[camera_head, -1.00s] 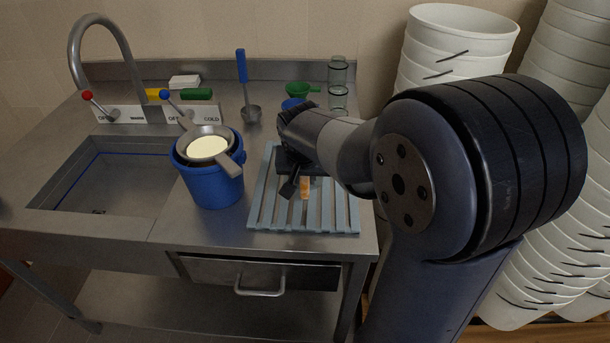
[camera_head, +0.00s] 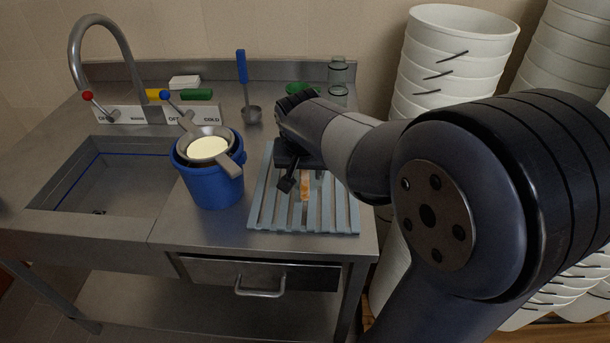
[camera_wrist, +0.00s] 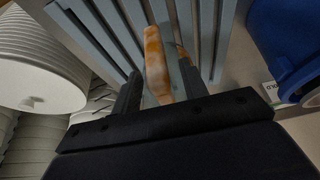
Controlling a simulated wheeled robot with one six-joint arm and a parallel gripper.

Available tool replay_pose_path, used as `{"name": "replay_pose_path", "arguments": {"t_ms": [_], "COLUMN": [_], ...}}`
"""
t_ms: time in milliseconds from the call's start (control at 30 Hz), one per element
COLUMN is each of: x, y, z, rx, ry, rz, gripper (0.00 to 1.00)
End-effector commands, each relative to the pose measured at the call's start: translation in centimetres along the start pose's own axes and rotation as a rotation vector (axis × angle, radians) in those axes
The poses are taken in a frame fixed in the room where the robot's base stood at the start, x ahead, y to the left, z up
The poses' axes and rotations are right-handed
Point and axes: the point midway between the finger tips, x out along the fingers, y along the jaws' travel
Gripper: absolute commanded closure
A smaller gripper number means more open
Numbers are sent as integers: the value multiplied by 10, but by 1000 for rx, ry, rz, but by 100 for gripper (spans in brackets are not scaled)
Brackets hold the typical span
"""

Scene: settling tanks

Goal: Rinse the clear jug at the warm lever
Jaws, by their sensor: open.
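Two clear, faintly green vessels (camera_head: 338,72) stand at the back right of the counter in the head view, partly overlapping; I cannot tell whether either is the jug. My gripper (camera_head: 292,184) is over the slatted rack (camera_head: 265,215), well to the right of the lever and in front of the clear vessels. In the wrist view its two fingers (camera_wrist: 160,88) are apart, with an orange-brown handle (camera_wrist: 155,58) between them; contact is unclear.
A blue bucket (camera_head: 210,190) with a strainer on top stands between the sink (camera_head: 110,185) and the rack. A blue-knobbed cold lever (camera_head: 175,105), a blue-handled ladle (camera_head: 243,80) and a green funnel-like item (camera_head: 298,88) are behind. White bucket stacks (camera_head: 455,50) crowd the right.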

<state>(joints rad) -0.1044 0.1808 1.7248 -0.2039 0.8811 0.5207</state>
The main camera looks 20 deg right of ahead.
Motion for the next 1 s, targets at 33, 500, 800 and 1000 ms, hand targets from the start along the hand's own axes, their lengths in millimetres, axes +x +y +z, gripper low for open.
{"name": "replay_pose_path", "arguments": {"t_ms": [33,500,800,1000], "x": [-14,-86,-88,-77], "y": [-1,0,0,6], "z": [-1,0,0,-11], "rx": [0,0,0,15], "ry": [6,1,-1,34], "rz": [-3,0,1,1], "gripper": [58,58,58,58]}}
